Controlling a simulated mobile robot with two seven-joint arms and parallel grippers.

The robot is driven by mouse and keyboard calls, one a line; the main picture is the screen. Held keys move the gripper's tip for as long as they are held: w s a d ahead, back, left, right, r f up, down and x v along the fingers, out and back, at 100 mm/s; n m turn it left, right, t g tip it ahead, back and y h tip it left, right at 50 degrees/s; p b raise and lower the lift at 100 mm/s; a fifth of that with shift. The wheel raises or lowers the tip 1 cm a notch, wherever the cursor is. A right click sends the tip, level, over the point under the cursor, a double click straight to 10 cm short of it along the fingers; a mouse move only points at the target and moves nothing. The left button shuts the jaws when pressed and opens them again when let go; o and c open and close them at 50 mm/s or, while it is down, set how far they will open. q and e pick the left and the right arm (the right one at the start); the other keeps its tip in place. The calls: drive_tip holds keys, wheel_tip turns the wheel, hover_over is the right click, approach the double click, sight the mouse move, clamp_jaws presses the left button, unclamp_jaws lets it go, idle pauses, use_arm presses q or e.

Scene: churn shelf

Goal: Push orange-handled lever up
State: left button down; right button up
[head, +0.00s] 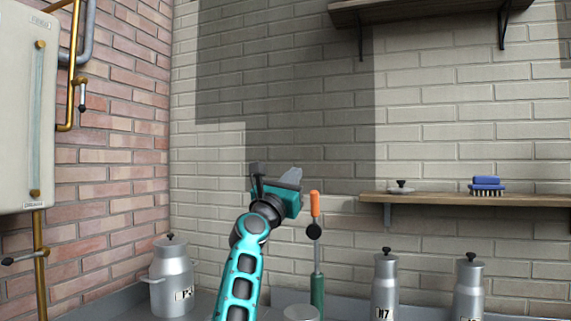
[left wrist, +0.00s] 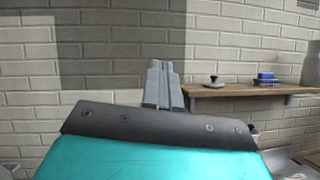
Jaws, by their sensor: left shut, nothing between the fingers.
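The orange-handled lever (head: 315,204) stands upright in the head view, with its orange grip at the top, a dark round knob below it, and a thin rod running down to a green base (head: 317,290). My left gripper (head: 292,174) is just left of the orange grip and slightly higher. Its fingers are shut and empty, and I cannot tell whether it touches the lever. In the left wrist view the closed fingers (left wrist: 163,85) point up toward the brick wall, and the lever does not show there. My right gripper is not in view.
A wooden shelf (head: 450,200) on the right holds a blue brush (head: 487,186) and a small lid (head: 401,187). Metal churns (head: 385,285) stand below it, another (head: 172,278) at left. A tank with pipes (head: 25,110) hangs on the left wall. The wall above the lever is clear.

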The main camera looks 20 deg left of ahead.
use_arm(q)
drive_tip(key=shift+s+a+r, duration=0.2)
drive_tip(key=shift+s+r, duration=0.4)
drive_tip(key=shift+s, duration=0.2)
drive_tip(key=shift+s+a+r, duration=0.15)
drive_tip(key=shift+s+r, duration=0.45)
drive_tip(key=shift+s, duration=0.2)
drive_tip(key=s+f+m+g+y, duration=0.1)
drive_tip(key=s+f+m+g, duration=0.3)
drive_tip(key=f, duration=0.9)
drive_tip(key=s+a+f+m+y, duration=0.1)
drive_tip(key=f+m, duration=0.6)
drive_tip(key=f, duration=0.6)
drive_tip(key=s+f+m+g+y, duration=0.1)
drive_tip(key=s+f+m+g, duration=0.3)
drive_tip(key=f, duration=0.9)
drive_tip(key=s+d+f+m+g, duration=0.2)
drive_tip(key=s+f+m, duration=0.8)
drive_tip(key=s+f, duration=0.2)
drive_tip(key=s+d+f+m+g+h, duration=0.1)
drive_tip(key=s+d+f+m+g, duration=0.1)
drive_tip(key=s+f+m, duration=0.7)
drive_tip(key=s+d+f, duration=0.1)
drive_tip(key=s+f, duration=0.1)
drive_tip(key=s, duration=0.6)
drive_tip(key=shift+d+f+m+g, duration=0.15)
drive_tip(key=shift+f+m+g, duration=0.25)
